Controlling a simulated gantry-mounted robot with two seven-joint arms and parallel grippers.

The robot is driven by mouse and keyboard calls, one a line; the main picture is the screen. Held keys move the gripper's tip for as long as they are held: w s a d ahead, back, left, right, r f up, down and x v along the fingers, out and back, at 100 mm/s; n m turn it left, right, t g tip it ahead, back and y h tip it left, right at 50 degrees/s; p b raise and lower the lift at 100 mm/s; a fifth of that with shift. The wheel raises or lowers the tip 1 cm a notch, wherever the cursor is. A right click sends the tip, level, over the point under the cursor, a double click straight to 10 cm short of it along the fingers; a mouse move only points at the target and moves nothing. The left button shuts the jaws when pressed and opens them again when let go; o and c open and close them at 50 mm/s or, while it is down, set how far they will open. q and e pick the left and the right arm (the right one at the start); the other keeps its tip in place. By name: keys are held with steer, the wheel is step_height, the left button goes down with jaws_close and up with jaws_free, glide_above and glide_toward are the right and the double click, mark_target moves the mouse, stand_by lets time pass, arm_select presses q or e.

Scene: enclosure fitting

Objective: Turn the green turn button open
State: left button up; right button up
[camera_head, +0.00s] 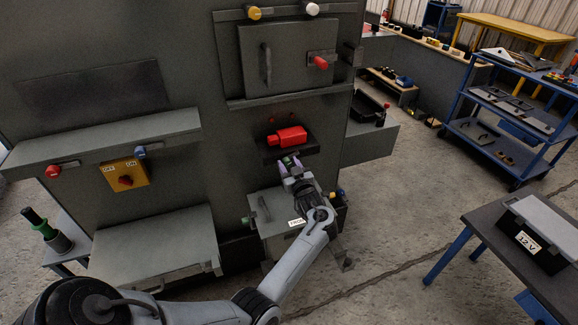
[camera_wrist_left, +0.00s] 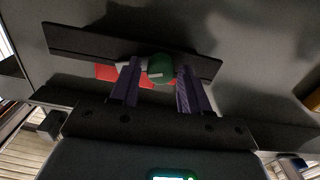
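The green turn button (camera_wrist_left: 160,68) shows in the left wrist view as a round green knob with a pale mark, in front of a long dark plate (camera_wrist_left: 90,42). My left gripper (camera_wrist_left: 156,78) has its two purple fingers apart, one on each side of the button. A gap shows on the right side; I cannot tell if the left finger touches it. In the head view my left gripper (camera_head: 291,168) is just below the red block (camera_head: 291,137) on the cabinet front, and only a bit of green shows at its tips. My right gripper is not in view.
A hatch (camera_head: 284,60) with a red knob is above. A yellow switch plate (camera_head: 125,174) is at the left. A grey box (camera_head: 268,212) with another green knob (camera_head: 246,220) is below. A blue-framed table (camera_head: 480,225) and shelf cart (camera_head: 505,110) stand at the right.

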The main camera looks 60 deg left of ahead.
arm_select(q)
jaws_close()
steer(key=shift+r+p, duration=0.15)
steer(key=shift+p, duration=0.2)
steer(key=m+p, duration=0.3)
steer(key=shift+w+r, duration=0.1)
steer(key=shift+f+m+p, duration=0.2)
steer(key=shift+m+p, duration=0.2)
steer(key=shift+m, duration=0.2)
steer(key=shift+o, duration=1.4)
jaws_free()
steer(key=shift+f, duration=0.1)
steer(key=shift+d, duration=0.1)
